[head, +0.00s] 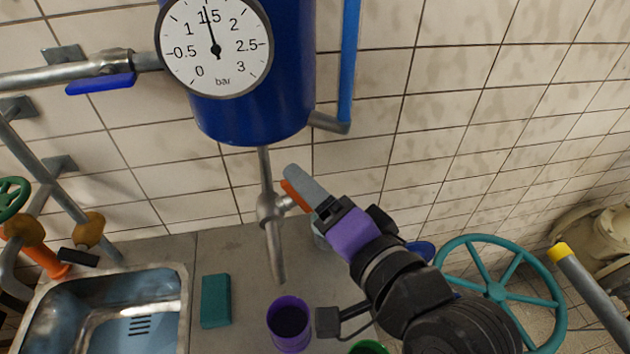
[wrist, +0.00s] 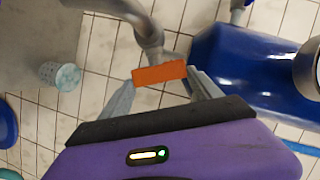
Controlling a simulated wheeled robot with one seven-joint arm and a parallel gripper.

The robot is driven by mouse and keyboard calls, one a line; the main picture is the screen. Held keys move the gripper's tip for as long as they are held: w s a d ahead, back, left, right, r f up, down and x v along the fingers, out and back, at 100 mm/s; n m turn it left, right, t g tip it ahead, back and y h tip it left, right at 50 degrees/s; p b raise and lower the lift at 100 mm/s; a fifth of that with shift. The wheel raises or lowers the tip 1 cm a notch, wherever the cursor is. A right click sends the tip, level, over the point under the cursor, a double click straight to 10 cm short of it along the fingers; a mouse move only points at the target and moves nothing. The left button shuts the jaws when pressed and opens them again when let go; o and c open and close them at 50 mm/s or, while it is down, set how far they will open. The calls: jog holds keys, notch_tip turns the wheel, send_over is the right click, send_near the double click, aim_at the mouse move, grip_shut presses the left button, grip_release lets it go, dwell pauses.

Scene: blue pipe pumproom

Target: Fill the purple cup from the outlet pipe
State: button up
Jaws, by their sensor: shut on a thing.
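The purple cup (head: 290,328) stands upright on the grey counter, its mouth just below the lower end of the outlet pipe (head: 273,245) in the head view. Its inside is dark, and I cannot tell whether it holds liquid. No stream shows at the pipe's end. The pipe hangs from the blue tank (head: 255,115) and carries a valve with an orange handle (head: 296,195). My gripper (head: 293,184) is shut on this handle. In the wrist view the orange handle (wrist: 160,73) lies between the two grey fingers of my gripper (wrist: 165,88).
A teal sponge (head: 216,300) lies between the cup and the metal sink (head: 185,300). A green cup (head: 368,347) is partly cut off at the bottom. A teal handwheel (head: 495,291) is at right. A gauge (head: 214,46) on the tank points near 1.5 bar.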

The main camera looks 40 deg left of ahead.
dwell(0.3)
jog(key=o, duration=1.4)
jog(key=shift+b+v, duration=0.7)
jog(key=shift+v, duration=3.2)
